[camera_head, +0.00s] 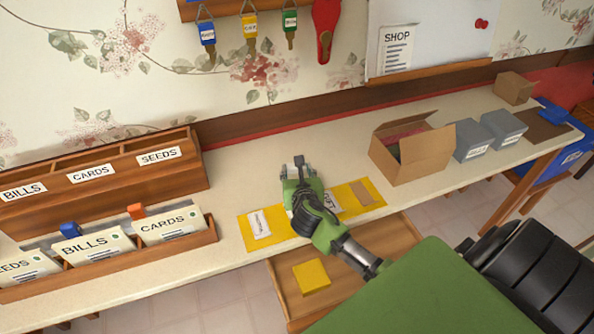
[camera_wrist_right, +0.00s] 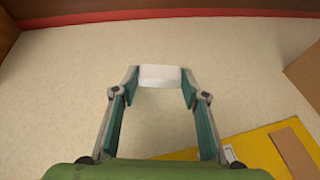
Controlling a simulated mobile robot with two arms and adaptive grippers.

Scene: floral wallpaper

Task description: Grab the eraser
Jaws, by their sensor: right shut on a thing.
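My right gripper (camera_head: 298,172) reaches over the table, just beyond the yellow mat (camera_head: 261,244). In the right wrist view, the right gripper (camera_wrist_right: 160,84) has its two fingertips on either side of a small white block, which looks like the eraser (camera_wrist_right: 160,76). The fingers touch its left and right ends and grip it. In the head view the eraser is mostly hidden by the gripper, and its exact height over the table is hard to tell. My left gripper is not in view.
A wooden organizer (camera_head: 105,190) and a card tray (camera_head: 207,238) stand at the left. An open cardboard box (camera_head: 420,160) and grey boxes (camera_head: 472,141) stand at the right. An open drawer (camera_head: 285,288) below holds a yellow pad (camera_head: 311,276). Bare tabletop lies around the gripper.

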